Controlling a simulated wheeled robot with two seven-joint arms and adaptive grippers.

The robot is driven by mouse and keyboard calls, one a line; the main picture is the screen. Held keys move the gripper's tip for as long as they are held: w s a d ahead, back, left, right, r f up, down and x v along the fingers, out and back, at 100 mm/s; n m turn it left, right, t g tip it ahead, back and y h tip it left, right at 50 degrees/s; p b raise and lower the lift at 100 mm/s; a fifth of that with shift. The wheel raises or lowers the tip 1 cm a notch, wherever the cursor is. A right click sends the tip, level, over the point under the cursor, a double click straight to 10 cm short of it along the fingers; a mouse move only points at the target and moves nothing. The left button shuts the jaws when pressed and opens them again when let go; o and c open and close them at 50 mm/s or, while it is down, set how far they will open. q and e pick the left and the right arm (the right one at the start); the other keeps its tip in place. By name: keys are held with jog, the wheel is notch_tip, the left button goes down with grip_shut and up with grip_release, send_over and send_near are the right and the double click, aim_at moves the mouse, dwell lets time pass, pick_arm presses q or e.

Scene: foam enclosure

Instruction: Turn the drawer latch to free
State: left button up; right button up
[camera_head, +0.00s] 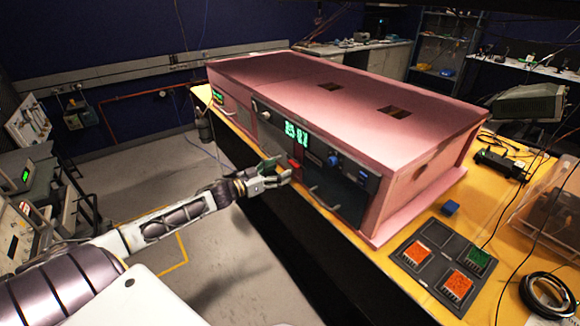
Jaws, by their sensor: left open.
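The pink enclosure (350,105) stands on the yellow bench with its dark front panel facing my arm. A small red part (295,164), possibly the drawer latch, sits on the front panel just beyond my left fingertips; its setting is too small to tell. A drawer front with a pale bar handle (323,198) lies to the right of it and looks closed. My left gripper (283,169) is open and empty in front of the panel, close to the red part; I cannot tell whether they touch. My right gripper is not in view.
The panel has a green display (296,134) and blue knobs (333,160).

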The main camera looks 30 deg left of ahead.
aim_at(291, 165)
pick_arm(q)
jog(key=shift+x, duration=2.65)
jog(key=c, duration=1)
